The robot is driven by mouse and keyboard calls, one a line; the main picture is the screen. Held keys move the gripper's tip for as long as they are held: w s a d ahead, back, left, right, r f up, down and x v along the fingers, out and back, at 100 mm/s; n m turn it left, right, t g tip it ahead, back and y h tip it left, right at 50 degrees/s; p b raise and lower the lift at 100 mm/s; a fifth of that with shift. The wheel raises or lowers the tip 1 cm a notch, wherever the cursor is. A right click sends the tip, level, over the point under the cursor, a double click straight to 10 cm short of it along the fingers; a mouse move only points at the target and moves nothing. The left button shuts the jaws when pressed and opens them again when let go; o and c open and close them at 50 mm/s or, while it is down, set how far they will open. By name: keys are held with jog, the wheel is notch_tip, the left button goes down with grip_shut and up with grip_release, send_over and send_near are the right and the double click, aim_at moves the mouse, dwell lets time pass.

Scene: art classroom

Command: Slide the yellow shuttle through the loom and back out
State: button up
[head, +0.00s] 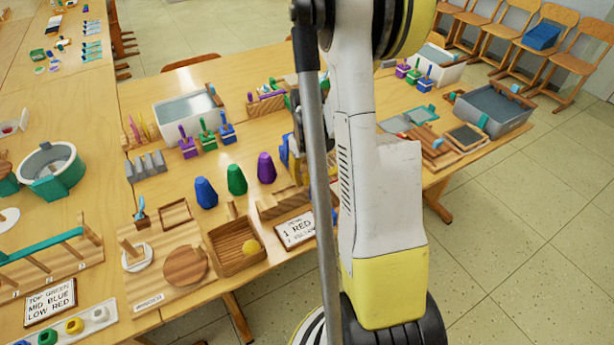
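My own arm fills the middle of the head view and covers part of the long table (140,92). Dark and grey parts at its left edge look like part of my gripper, but the fingers are mostly hidden behind the arm, and I cannot tell whether they are open or shut. A wooden piece with blue and yellowish parts (297,172) shows just left of the arm. It may be the loom, but most of it is hidden. I cannot make out the yellow shuttle.
Blue (205,194), green (236,180) and purple (266,168) blocks stand on the table. A white basin (160,120) and grey tub (492,108) stand farther back. Floor is clear at right; chairs line the back.

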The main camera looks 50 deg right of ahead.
notch_tip(320, 180, up, 12)
dwell(0.4)
